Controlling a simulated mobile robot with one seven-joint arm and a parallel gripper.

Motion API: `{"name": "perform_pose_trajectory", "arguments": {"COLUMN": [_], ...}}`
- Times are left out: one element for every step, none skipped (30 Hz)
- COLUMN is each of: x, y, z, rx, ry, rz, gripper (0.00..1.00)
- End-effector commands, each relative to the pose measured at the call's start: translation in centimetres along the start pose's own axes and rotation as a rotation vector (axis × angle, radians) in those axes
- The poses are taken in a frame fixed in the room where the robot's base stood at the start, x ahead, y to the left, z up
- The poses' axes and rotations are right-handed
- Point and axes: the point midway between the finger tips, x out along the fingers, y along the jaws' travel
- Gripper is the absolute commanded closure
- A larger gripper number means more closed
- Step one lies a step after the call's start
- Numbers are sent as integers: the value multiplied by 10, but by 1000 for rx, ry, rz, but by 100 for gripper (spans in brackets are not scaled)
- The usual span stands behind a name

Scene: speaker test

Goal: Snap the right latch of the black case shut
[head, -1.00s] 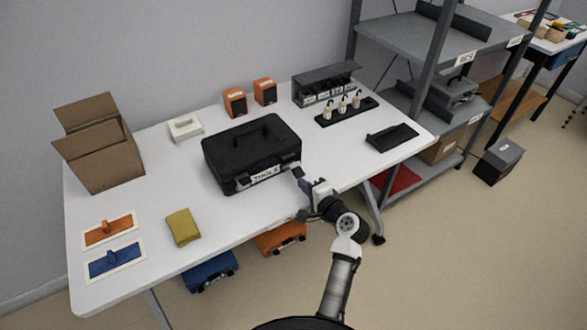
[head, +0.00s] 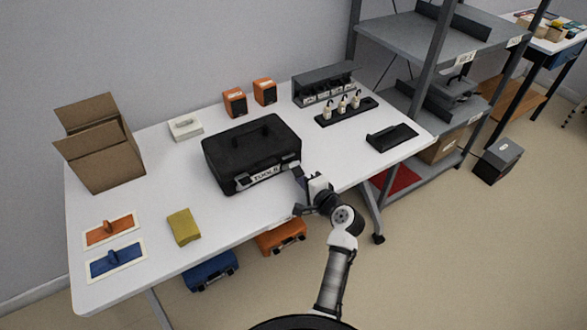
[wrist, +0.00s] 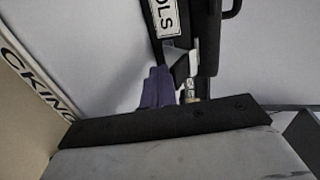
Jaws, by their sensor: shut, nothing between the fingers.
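The black case (head: 240,148) lies closed on the white table, with a "TOOLS" label (head: 264,177) on its front; the label also shows at the top of the wrist view (wrist: 165,16). My gripper (head: 295,170) is at the right end of the case's front. It is shut and empty, and its purple-grey fingers show in the wrist view (wrist: 158,88). A pale flap, seemingly the right latch (wrist: 194,62), stands out from the case's side just beyond the fingertips. I cannot tell whether they touch. In the head view my gripper hides the latch.
An open cardboard box (head: 100,150), two trowels and a yellow cloth (head: 184,227) are on the left of the table. Orange speakers (head: 235,102), a grey rack (head: 325,84) and a black tray (head: 392,136) are behind and right. Shelving (head: 440,90) stands at the right.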

Motion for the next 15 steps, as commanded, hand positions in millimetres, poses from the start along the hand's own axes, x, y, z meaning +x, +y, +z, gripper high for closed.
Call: {"name": "perform_pose_trajectory", "arguments": {"x": [1, 1, 1, 1, 1, 1, 1, 1, 1, 1, 1, 0, -1, -2, -5], "y": [0, 0, 0, 0, 0, 0, 0, 0, 0, 0, 0, 0, 0, 1, 2], "z": [1, 1, 1, 1, 1, 1, 1, 1, 1, 1, 1, 1, 1, 1, 1], "rx": [0, 0, 0, 0, 0, 0, 0, 0, 0, 0, 0, 0, 0, 1, 1], "ry": [-2, -2, -2, -2, -3, -3, -3, -3, -3, -3, -3, -3, -3, -3, -2], "rz": [0, 0, 0, 0, 0, 0, 0, 0, 0, 0, 0, 1, 1, 1, 1], "gripper": [100, 100, 100, 100, 100, 100, 100, 100, 100, 100, 100, 100, 100, 100, 100]}}
